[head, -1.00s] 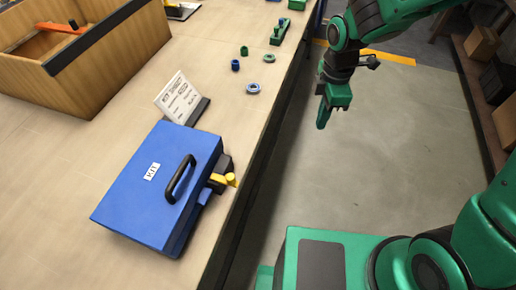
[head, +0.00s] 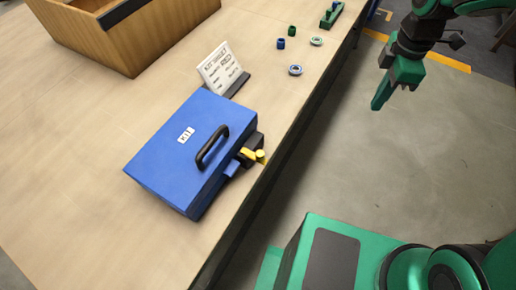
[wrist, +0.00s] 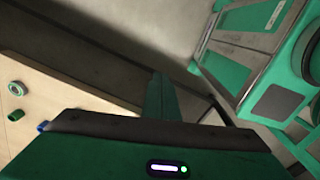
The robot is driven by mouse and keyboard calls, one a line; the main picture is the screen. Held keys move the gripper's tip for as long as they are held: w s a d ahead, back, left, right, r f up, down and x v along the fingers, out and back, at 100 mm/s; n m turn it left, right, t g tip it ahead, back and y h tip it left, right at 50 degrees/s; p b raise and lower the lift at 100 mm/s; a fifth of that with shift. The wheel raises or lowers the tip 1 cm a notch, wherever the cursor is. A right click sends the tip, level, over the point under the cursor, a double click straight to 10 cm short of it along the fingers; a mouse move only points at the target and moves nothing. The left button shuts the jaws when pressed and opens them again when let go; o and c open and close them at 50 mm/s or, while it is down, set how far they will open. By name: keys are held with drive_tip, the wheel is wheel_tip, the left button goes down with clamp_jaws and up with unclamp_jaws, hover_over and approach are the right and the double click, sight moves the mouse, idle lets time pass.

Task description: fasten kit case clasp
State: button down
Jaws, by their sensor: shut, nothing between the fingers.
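The blue kit case (head: 195,135) lies with its lid down on the table, with a black handle (head: 212,147) and a small white label on the lid. At its right front side a yellow clasp lever (head: 252,155) sits by a black block (head: 256,142); at this size I cannot tell whether the clasp is fastened. My gripper (head: 378,103) is shut and empty, pointing down over the floor, to the right of the table and well apart from the case. In the wrist view my gripper's green fingers (wrist: 161,98) show closed together.
A printed card on a stand (head: 222,68) is behind the case. Small blue and green parts and rings, including a blue-grey ring (head: 295,70), lie near the table's right edge. A wooden bin (head: 130,35) stands at the back left. The floor beside the table is clear.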

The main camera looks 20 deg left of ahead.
idle(0.4)
drive_tip(key=c, duration=2.1)
unclamp_jaws()
drive_tip(key=shift+a, duration=0.15)
drive_tip(key=o, duration=0.4)
drive_tip(key=s+a+n, duration=0.1)
drive_tip(key=a, duration=0.1)
drive_tip(key=s+a+r+n, duration=0.1)
drive_tip(key=a, duration=0.2)
drive_tip(key=s+a+n, duration=0.1)
drive_tip(key=a, duration=0.1)
drive_tip(key=shift+s+a+r, duration=0.2)
drive_tip(key=shift+a+r, duration=0.05)
drive_tip(key=shift+o, duration=0.2)
drive_tip(key=n, duration=0.8)
approach(260, 153)
wheel_tip(260, 153, down, 9)
drive_tip(key=shift+r, duration=0.15)
clamp_jaws()
